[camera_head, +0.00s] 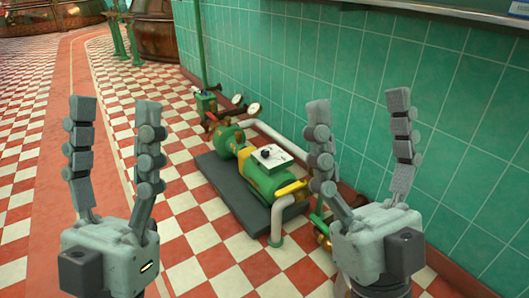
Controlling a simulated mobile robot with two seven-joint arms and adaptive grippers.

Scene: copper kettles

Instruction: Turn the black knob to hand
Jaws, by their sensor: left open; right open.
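The black knob (266,153) sits on a white panel (279,160) on top of a green pump-like machine (262,183). My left gripper (115,106) is open and empty, pointing up, in front of the machine to its left. My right gripper (357,100) is open and empty, pointing up, to the right of the knob. Both grippers are apart from the knob. The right gripper's inner finger stands beside the white panel and hides part of the pipework behind it.
The machine stands on a dark grey slab (222,186) on a red and white checkered floor (195,238). A green tiled wall (340,65) runs behind it on the right. Pale pipes and valves lie along the wall. Copper kettles (150,30) stand far back. Floor at left is clear.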

